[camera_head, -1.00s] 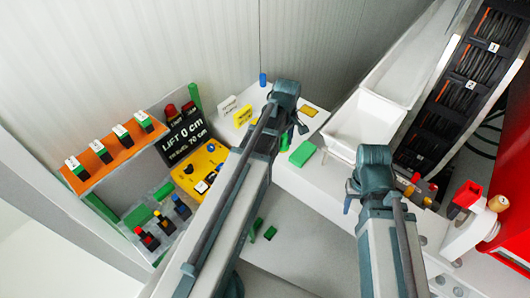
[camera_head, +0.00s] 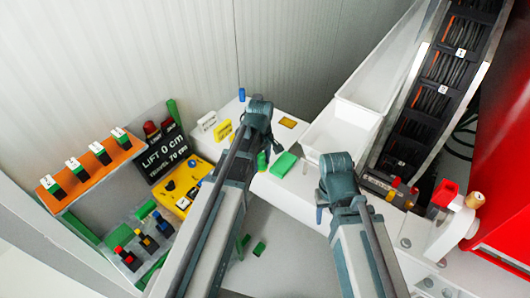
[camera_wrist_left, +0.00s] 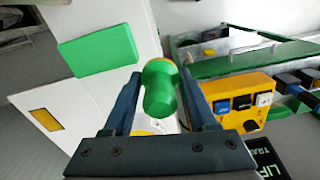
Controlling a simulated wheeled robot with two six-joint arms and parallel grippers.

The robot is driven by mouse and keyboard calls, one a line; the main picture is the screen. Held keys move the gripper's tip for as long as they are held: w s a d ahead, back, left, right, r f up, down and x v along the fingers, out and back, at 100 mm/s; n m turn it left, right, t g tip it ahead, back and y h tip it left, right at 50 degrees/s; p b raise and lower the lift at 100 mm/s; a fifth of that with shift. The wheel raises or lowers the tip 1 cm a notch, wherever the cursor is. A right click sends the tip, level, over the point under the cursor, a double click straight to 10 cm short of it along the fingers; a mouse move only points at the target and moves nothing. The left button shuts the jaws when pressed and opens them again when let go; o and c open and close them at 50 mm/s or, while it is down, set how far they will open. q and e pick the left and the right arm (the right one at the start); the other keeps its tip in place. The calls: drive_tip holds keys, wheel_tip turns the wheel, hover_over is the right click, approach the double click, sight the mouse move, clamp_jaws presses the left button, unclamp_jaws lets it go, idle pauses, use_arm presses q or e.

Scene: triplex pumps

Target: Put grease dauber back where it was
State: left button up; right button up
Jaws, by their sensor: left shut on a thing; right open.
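My left gripper (camera_wrist_left: 160,95) is shut on a green, waisted, knob-shaped piece, which I take to be the grease dauber (camera_wrist_left: 160,90). In the head view a bit of its green (camera_head: 262,161) shows below my left wrist, beside a flat green block (camera_head: 284,165) on the white counter (camera_head: 290,195). The dauber's lower end is hidden in the wrist view. I cannot tell whether it touches the counter. My right gripper (camera_head: 320,208) is open, low over the counter's right part; its fingers are mostly hidden by the wrist.
A yellow control box (camera_head: 180,190) and a black lift sign (camera_head: 167,152) stand left. An orange shelf (camera_head: 90,172) holds several labelled pieces. A blue cylinder (camera_head: 242,94) stands at the back. White bins (camera_head: 340,135) and red machinery (camera_head: 505,170) are at the right.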

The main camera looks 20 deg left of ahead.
use_arm(q)
drive_tip(key=w, duration=0.5)
drive_tip(key=w+a, duration=0.1)
drive_tip(key=w, duration=0.2)
drive_tip(key=shift+w+f+b, duration=0.3)
drive_tip(key=shift+f, duration=0.1)
drive_tip(key=f+b, duration=0.4)
drive_tip(key=shift+w, duration=0.4)
drive_tip(key=shift+r, duration=0.2)
drive_tip(key=shift+f, duration=0.15)
drive_tip(key=o, duration=1.2)
